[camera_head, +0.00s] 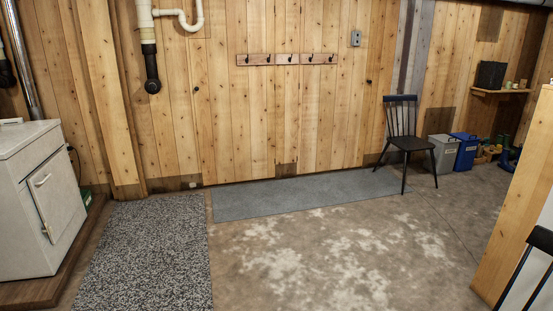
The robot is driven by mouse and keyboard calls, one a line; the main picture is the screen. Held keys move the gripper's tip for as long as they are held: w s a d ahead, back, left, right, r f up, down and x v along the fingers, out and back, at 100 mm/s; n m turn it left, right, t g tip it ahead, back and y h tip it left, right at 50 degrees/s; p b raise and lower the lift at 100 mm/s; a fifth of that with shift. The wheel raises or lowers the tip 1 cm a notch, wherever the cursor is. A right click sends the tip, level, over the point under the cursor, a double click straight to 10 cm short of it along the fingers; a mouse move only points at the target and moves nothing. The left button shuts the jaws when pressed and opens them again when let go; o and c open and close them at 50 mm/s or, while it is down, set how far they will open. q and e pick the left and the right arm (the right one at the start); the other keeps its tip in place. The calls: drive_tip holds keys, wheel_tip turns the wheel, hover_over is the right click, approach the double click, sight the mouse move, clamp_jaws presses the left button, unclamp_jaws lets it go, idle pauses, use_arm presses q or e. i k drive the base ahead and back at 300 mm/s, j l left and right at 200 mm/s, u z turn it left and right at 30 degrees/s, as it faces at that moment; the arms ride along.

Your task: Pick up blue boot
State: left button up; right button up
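A small dark blue shape (507,158) that looks like a boot stands on the floor at the far right, near the back wall. It is small and partly cut off from view by the wooden partition edge, so its exact form is hard to tell. Neither of my grippers shows in the head view.
Beside the blue shape are tan and green items (487,154), a blue bin (466,153) and a grey bin (443,154). A black chair (406,137) stands left of them. A wooden partition (517,205) blocks the right. The middle concrete floor is clear.

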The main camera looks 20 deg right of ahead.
sight(503, 164)
drive_tip(key=i, duration=1.4)
drive_tip(key=i+z, duration=0.25)
drive_tip(key=i, duration=0.25)
drive_tip(key=i+z, duration=0.25)
drive_tip(key=i, duration=0.2)
drive_tip(key=i+j+z, duration=0.3)
drive_tip(key=i, duration=0.2)
drive_tip(key=i+l+z, duration=0.2)
drive_tip(key=z, duration=0.2)
drive_tip(key=i+z, duration=0.75)
drive_tip(key=i+j+z, duration=0.15)
drive_tip(key=i+z, duration=0.4)
drive_tip(key=i, duration=1)
drive_tip(key=i+u, duration=0.4)
drive_tip(key=i, duration=1.15)
drive_tip(key=i+l+z, duration=0.1)
drive_tip(key=i+z, duration=0.3)
drive_tip(key=i, duration=0.35)
drive_tip(key=i+j+z, duration=0.15)
drive_tip(key=i+z, duration=0.2)
drive_tip(key=i, duration=0.35)
drive_tip(key=i+l, duration=0.1)
drive_tip(key=i, duration=1.35)
drive_tip(key=i+u, duration=0.35)
drive_tip(key=i, duration=0.35)
drive_tip(key=i+l+u, duration=0.15)
drive_tip(key=i+u, duration=0.2)
drive_tip(key=i, duration=0.4)
